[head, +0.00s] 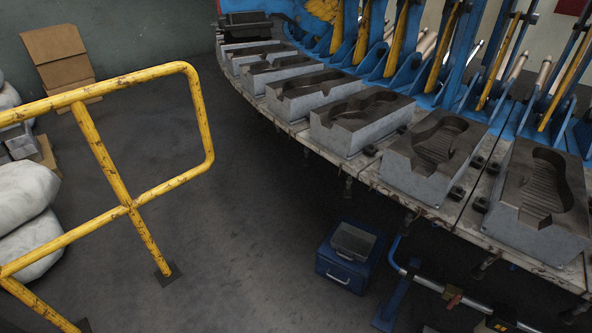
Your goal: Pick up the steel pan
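A small grey metallic rectangular piece, which looks like the steel pan (353,241), lies on top of a blue metal box (340,272). The box stands on the floor at the lower middle, below the edge of the rotary table, with a handle on its front. The pan is small in this view, so its depth and contents cannot be told. My gripper is not in view.
The rotary table (372,180) with several grey sole moulds (430,170) curves across the upper right. A yellow railing (118,165) stands at left. White sacks (25,195) and cardboard (60,60) are far left. Open floor (240,230) lies between.

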